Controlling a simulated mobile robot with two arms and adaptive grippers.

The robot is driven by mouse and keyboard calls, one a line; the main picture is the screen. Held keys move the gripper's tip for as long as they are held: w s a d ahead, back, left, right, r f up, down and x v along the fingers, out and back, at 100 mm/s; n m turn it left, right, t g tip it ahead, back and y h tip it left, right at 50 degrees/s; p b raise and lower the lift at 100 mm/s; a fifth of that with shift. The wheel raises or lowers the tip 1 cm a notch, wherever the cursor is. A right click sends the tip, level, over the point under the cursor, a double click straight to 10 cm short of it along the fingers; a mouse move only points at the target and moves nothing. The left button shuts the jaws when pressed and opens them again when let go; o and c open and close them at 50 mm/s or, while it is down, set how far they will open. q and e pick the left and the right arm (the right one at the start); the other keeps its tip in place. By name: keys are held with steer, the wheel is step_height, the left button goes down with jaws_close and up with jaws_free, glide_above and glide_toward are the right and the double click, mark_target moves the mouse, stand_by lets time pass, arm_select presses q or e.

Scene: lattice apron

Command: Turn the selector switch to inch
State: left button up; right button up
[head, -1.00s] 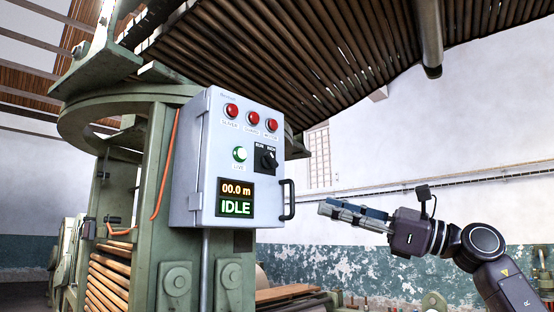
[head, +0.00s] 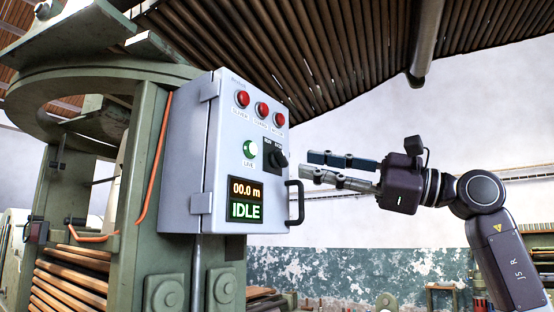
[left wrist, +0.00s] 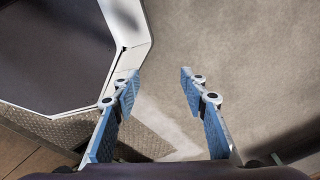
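The selector switch (head: 279,159) is a black knob on a black plate, on the front of a grey control box (head: 224,100). Its plate has two small labels at the top, too small to read surely now; which one the knob points at I cannot tell. My right gripper (head: 306,165) is just right of the knob in the head view, fingers pointing left towards it. Its two fingers are apart with nothing between them, and a small gap shows between the tips and the knob. My left gripper (left wrist: 160,84) is open and empty above the floor in the left wrist view.
The box also carries three red lamps (head: 262,109), a lit green lamp (head: 250,149), a display (head: 245,199) reading 00.0 m and IDLE, and a black handle (head: 296,202) below my right gripper. A green machine frame (head: 140,190) stands behind the box.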

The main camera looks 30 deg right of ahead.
mark_target(286, 159)
steer(key=x, duration=0.1)
steer(key=p+x, duration=0.1)
steer(key=x, duration=0.1)
steer(key=shift+w+a+r, duration=0.2)
steer(key=shift+r, duration=0.15)
steer(key=shift+w+a, duration=0.6)
steer(key=shift+w, duration=0.2)
steer(key=shift+w+a, duration=0.1)
steer(key=shift+w, duration=0.05)
steer(key=shift+r, duration=0.1)
steer(key=c, duration=0.6)
arm_select(q)
steer(key=shift+s+d+r, duration=0.75)
steer(key=shift+s+r, duration=0.05)
steer(key=shift+r, duration=0.1)
arm_select(e)
jaws_close()
